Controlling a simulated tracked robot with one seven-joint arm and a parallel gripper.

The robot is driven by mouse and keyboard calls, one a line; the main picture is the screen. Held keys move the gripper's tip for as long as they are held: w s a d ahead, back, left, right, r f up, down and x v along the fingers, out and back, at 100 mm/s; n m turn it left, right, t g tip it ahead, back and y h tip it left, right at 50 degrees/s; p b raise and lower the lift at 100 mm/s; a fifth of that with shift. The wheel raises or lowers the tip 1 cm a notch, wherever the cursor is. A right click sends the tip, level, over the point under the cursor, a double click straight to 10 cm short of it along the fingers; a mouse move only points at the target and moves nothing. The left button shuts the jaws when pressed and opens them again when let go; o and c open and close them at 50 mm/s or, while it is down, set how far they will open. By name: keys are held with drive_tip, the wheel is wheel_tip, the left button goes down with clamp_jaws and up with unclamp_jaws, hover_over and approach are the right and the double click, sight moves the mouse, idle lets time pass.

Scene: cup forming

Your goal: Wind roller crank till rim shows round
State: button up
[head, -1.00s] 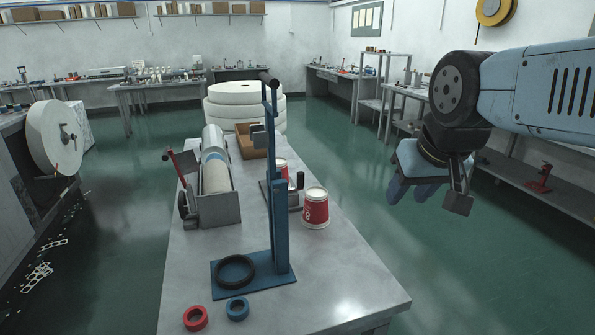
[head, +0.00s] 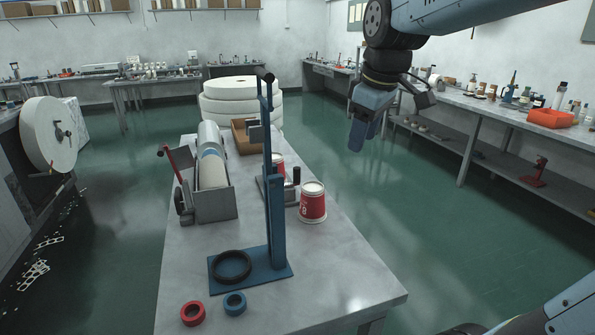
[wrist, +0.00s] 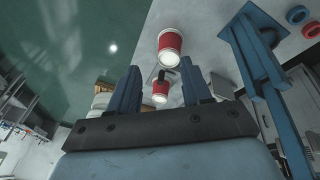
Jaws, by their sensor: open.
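A small grey device with an upright dark-topped handle (head: 296,176) stands on the steel table, partly hidden behind the blue lever stand (head: 279,205). I cannot tell for sure that this handle is the roller crank. A red and white paper cup (head: 312,205) stands upright in front of it, and a second cup (head: 278,163) is partly hidden behind. My gripper (head: 364,138) is open and empty, above and right of the cups.
A grey holder with pale rolls (head: 212,172) and a red-handled lever stands at the table's left. A black ring (head: 232,266) lies on the stand's base. Red (head: 192,313) and blue (head: 235,304) rings lie in front. The table's right front is clear.

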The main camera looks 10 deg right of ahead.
drive_tip(key=w+a+n+g, duration=0.2)
drive_tip(key=w+a+n, duration=0.3)
drive_tip(key=w+n, duration=0.45)
drive_tip(key=n+g, duration=0.1)
drive_tip(key=n, duration=0.3)
hover_over(297, 182)
drive_tip(key=w, duration=0.1)
wheel_tip(297, 182, down, 5)
drive_tip(key=shift+h, duration=0.4)
wheel_tip(297, 182, down, 13)
drive_tip(key=shift+w+r, duration=0.1)
drive_tip(key=shift+r, duration=0.1)
drive_tip(key=shift+d, duration=0.1)
clamp_jaws()
